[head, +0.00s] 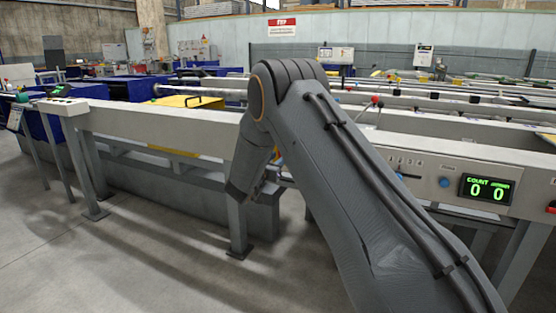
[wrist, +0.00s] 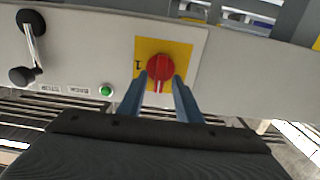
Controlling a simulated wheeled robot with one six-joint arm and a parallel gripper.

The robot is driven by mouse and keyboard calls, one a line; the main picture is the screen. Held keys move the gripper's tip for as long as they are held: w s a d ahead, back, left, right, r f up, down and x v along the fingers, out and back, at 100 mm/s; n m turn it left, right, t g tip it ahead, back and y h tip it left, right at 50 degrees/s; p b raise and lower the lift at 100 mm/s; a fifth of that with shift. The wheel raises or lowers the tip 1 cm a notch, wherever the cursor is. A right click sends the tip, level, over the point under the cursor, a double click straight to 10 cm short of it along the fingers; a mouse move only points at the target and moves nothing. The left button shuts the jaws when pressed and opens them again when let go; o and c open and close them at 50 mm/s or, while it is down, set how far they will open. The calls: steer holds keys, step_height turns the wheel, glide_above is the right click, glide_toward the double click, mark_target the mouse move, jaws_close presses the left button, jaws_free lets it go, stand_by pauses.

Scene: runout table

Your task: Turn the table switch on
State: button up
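The table switch (wrist: 160,66) is a red rotary knob on a yellow square plate (wrist: 178,48), seen in the wrist view on the table's grey front panel. Its ridge points down in that picture, and a "1" mark shows left of it. My gripper (wrist: 160,82) is open, with one blue-grey finger on each side of the knob's lower part. I cannot tell whether the fingers touch the knob. In the head view my arm hides the switch and the fingertips.
A green button (wrist: 106,90) and a black crank handle (wrist: 28,48) are left of the switch in the wrist view. The counter display (head: 487,189) reads 0 0 on the right of the table panel. A table leg (head: 237,220) stands close to my arm.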

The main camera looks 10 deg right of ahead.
steer(key=shift+w+d, duration=0.25)
steer(key=shift+w, duration=0.15)
steer(key=shift+c, duration=0.2)
jaws_close()
steer(key=shift+m, duration=0.3)
steer(key=m, duration=0.5)
steer(key=m+b, duration=0.1)
steer(key=m, duration=1.1)
steer(key=shift+s+d+f, duration=0.2)
steer(key=shift+d+f, duration=0.1)
steer(key=shift+f, duration=0.05)
steer(key=shift+m, duration=0.3)
